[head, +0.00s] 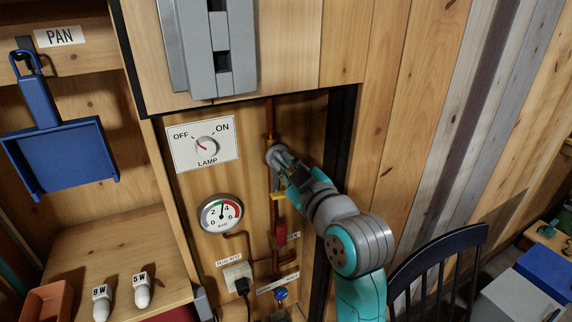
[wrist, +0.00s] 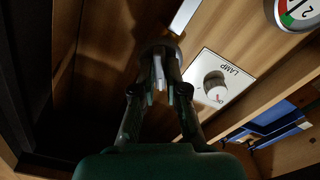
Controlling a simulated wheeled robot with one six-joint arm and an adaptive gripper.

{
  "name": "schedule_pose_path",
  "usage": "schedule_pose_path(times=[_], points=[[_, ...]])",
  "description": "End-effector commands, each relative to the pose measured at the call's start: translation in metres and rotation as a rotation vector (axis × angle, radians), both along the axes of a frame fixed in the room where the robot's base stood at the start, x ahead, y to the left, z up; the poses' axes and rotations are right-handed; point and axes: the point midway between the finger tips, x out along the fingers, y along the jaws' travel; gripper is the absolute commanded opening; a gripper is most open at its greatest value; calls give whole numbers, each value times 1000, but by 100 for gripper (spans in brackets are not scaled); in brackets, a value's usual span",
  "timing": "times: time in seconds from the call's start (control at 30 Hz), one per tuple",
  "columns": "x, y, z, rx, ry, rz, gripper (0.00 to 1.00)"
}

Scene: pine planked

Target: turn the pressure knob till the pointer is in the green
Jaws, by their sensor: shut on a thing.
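The pressure knob (head: 273,152) is a grey round knob on the copper pipe, right of the lamp panel. My gripper (head: 281,160) is at it, with the fingers shut on its front part. In the wrist view the fingers (wrist: 160,88) close around the pale middle of the knob (wrist: 160,48) and hide part of it. The round pressure gauge (head: 221,213) hangs lower left; its dark pointer stands nearly upright between 2 and 4. Its coloured arc is green and red, but I cannot tell whether the pointer is in the green. Part of the gauge shows in the wrist view (wrist: 296,10).
The lamp switch panel (head: 203,143) is close left of the knob. A grey box (head: 208,45) hangs above. A yellow lever (head: 279,196) and a red valve handle (head: 281,231) are below. A dark chair (head: 437,262) stands at the right.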

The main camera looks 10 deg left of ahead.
Motion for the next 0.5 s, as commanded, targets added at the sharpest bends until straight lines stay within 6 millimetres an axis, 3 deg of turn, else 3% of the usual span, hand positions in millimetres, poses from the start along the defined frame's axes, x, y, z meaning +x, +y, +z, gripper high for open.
schedule_pose_path(times=[0.5], points=[[0,0,0,-77,-52,1,0]])
